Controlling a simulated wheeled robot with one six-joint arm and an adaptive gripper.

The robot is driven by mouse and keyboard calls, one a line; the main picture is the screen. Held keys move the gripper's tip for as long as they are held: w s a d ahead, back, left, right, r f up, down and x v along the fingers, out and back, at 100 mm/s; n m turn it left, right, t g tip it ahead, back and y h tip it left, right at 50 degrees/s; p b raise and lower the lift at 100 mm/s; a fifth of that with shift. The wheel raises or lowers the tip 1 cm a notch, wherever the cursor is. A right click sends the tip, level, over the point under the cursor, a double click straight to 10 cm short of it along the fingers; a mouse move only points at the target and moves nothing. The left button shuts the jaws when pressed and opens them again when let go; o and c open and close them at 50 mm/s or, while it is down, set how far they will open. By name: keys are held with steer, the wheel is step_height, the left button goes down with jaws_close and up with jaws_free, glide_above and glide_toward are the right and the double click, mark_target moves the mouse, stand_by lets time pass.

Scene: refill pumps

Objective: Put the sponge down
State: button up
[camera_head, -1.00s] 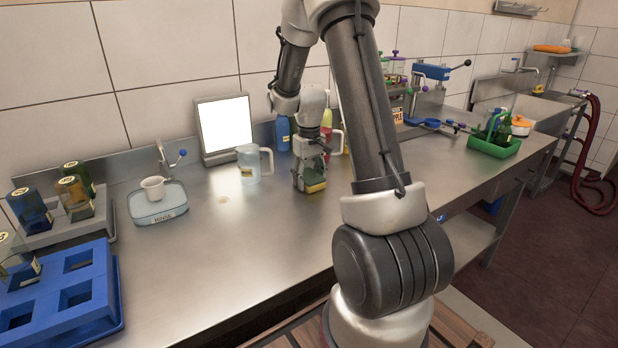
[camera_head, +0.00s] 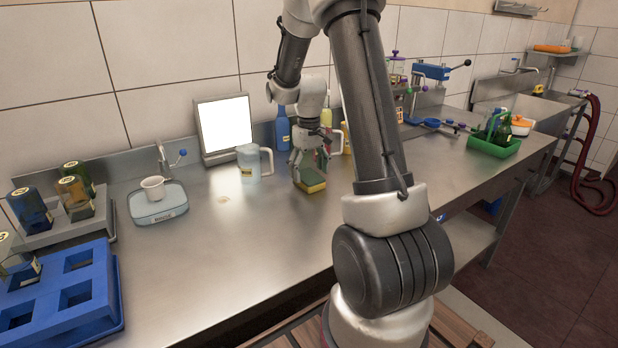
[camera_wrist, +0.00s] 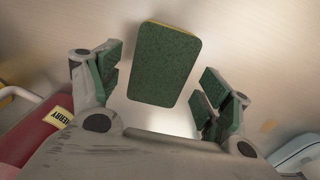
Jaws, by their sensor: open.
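The sponge (camera_head: 311,180), yellow with a green scouring side, lies on the steel counter (camera_head: 250,225) just below my gripper (camera_head: 309,166). In the wrist view the sponge (camera_wrist: 164,64) shows its green face between the finger pads, with gaps on both sides. My gripper (camera_wrist: 160,95) is open, and its green-padded fingers are apart from the sponge. In the head view the fingers partly cover the back of the sponge.
A clear pitcher (camera_head: 249,162) stands just left of the sponge, with a blue bottle (camera_head: 283,131) behind. The counter in front of the sponge is bare.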

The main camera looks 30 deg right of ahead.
mark_target(309, 175)
step_height(309, 175, up, 9)
steer(key=s+a+r+t, duration=0.1)
steer(key=s+a+r, duration=0.3)
steer(key=s+r, duration=0.3)
steer(key=s+a+r+t, duration=0.1)
steer(key=s+a, duration=0.2)
steer(key=s, duration=0.6)
steer(key=s+a+r+t, duration=0.1)
steer(key=s+a+t, duration=0.1)
steer(key=s, duration=0.7)
steer(key=shift+s+a+r, duration=0.15)
steer(key=shift+a+r, duration=0.2)
steer(key=shift+a, duration=0.5)
